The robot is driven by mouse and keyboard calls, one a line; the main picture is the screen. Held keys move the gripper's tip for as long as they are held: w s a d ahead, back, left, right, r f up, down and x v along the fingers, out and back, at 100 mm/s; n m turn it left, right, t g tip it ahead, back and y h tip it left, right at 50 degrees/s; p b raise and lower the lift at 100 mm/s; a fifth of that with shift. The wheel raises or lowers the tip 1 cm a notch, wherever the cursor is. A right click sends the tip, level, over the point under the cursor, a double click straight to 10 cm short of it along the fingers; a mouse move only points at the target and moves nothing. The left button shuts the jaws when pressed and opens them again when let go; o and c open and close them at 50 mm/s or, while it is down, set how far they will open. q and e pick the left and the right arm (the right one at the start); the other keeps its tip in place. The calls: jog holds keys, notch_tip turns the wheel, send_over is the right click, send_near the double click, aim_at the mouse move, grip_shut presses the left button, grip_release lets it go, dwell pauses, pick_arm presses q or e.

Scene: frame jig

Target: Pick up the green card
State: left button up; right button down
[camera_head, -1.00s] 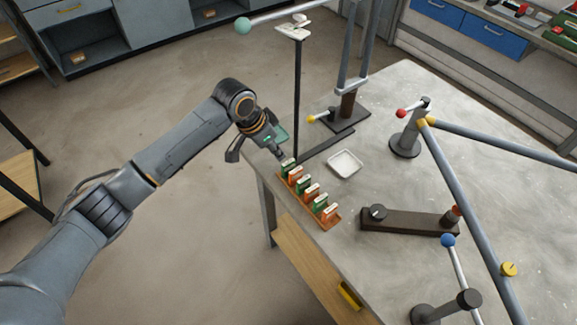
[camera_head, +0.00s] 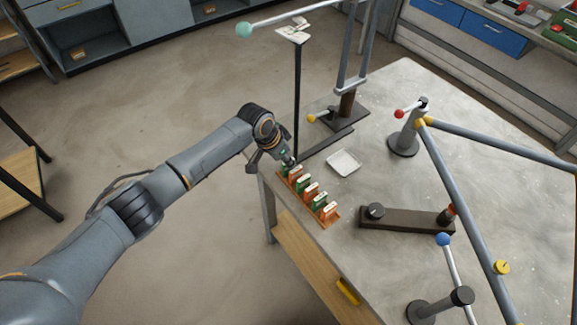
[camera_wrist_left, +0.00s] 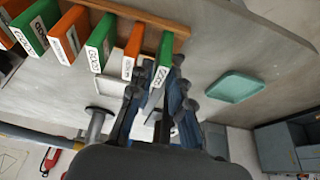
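Several upright cards, green and orange in turn with white labels, stand in a narrow wooden rack (camera_head: 336,217) at the table's edge. It also shows in the left wrist view (camera_wrist_left: 150,17). The green card (camera_wrist_left: 165,52) at the rack's far end is closest to my left gripper (camera_head: 290,163), which partly covers that end in the head view. In the left wrist view my left gripper (camera_wrist_left: 157,90) looks open, with its fingers on either side of this card's labelled end. Contact cannot be told. An orange card (camera_wrist_left: 134,50) stands close beside it. My right gripper is out of view.
A white tray (camera_head: 343,162) lies on the table just right of the rack. A teal tray (camera_wrist_left: 235,87) shows in the left wrist view. A thin dark post (camera_head: 297,100) stands behind my left gripper. Rods and jig stands fill the table's right side.

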pick_arm(q)
jog(key=shift+c, duration=0.2)
grip_shut()
jog(key=shift+r, duration=0.1)
